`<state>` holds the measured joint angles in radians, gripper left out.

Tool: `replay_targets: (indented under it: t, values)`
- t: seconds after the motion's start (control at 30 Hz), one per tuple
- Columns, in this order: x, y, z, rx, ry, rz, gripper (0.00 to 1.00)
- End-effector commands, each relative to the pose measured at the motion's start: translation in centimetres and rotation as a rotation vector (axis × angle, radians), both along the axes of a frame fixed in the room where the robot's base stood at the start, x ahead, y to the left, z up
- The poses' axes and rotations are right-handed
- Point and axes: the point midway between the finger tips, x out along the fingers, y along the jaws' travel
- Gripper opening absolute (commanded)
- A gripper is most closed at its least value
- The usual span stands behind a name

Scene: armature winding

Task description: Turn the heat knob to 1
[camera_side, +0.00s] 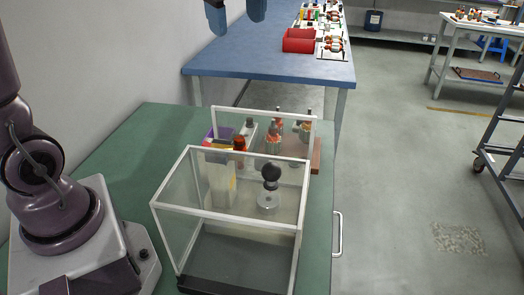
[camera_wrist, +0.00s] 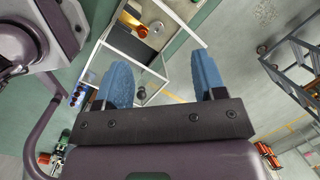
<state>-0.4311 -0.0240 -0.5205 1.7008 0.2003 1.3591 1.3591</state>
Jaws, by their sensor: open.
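No knob with a readable heat scale or number shows in either view, so I cannot tell which part is the heat knob. In the side view a black ball-topped knob (camera_side: 270,172) stands on a round silver base (camera_side: 268,202) within the outline of a clear box with a white frame (camera_side: 226,213). A small dark knob (camera_side: 143,254) sits on the pale housing at the left. My gripper (camera_side: 235,27) is at the top of the side view, high above and apart from the box. In the wrist view its blue fingers (camera_wrist: 161,60) are spread, with nothing between them.
The clear box stands on a green table (camera_side: 150,130). A blue table (camera_side: 270,65) with red bins (camera_side: 299,40) lies behind.

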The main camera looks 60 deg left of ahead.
Motion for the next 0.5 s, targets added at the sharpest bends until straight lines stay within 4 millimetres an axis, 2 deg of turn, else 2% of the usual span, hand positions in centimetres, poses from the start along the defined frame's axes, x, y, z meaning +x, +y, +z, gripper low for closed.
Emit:
replay_targets:
  t: [0.03, 0.2, 0.5]
  values:
    - [1.4, 0.5, -0.4, -0.006, 0.048, -0.106, 0.64]
    - [4.2, 1.8, -0.9, -0.031, 0.14, -0.397, 0.64]
    - [7.2, 4.2, -1.6, -0.1, 0.198, -0.733, 0.64]
